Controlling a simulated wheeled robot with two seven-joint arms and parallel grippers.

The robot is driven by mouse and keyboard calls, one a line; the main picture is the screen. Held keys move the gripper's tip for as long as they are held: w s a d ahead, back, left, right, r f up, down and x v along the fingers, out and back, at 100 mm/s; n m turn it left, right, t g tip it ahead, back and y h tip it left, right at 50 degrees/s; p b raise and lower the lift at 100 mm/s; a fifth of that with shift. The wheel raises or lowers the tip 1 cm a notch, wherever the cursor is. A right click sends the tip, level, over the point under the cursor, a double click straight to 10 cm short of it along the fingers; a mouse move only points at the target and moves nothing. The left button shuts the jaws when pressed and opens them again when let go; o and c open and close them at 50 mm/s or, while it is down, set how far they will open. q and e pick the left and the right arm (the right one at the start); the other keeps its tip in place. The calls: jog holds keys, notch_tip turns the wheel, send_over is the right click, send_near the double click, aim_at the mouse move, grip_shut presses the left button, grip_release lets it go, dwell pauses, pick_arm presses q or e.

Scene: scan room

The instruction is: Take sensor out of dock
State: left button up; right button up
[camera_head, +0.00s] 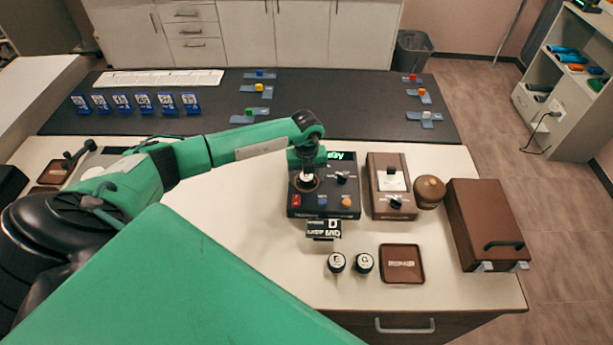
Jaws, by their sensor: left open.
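The dock (352,202) is a dark box on the white counter with a lit green display, a knob and several coloured buttons. A sensor (307,178) with a pale top sits in the round socket at the dock's left side. My left gripper (306,167) points down at this sensor from above, its jaws open. The gripper and wrist partly cover the sensor and the display, so contact cannot be told. Two more black sensors with white lettered tops, one on the left (336,262) and one on the right (363,262), stand in front of the dock. My right gripper is not in view.
A black-and-white label block (323,229) is at the dock's front edge. A brown meter box (379,210), a round brown object (430,191) and a brown case (485,222) stand to the right. A brown tray (402,264) lies in front. Counter left of the dock is clear.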

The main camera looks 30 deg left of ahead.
pick_arm(q)
jog(key=shift+c, duration=0.4)
jog(key=c, duration=1)
jog(key=shift+c, duration=0.2)
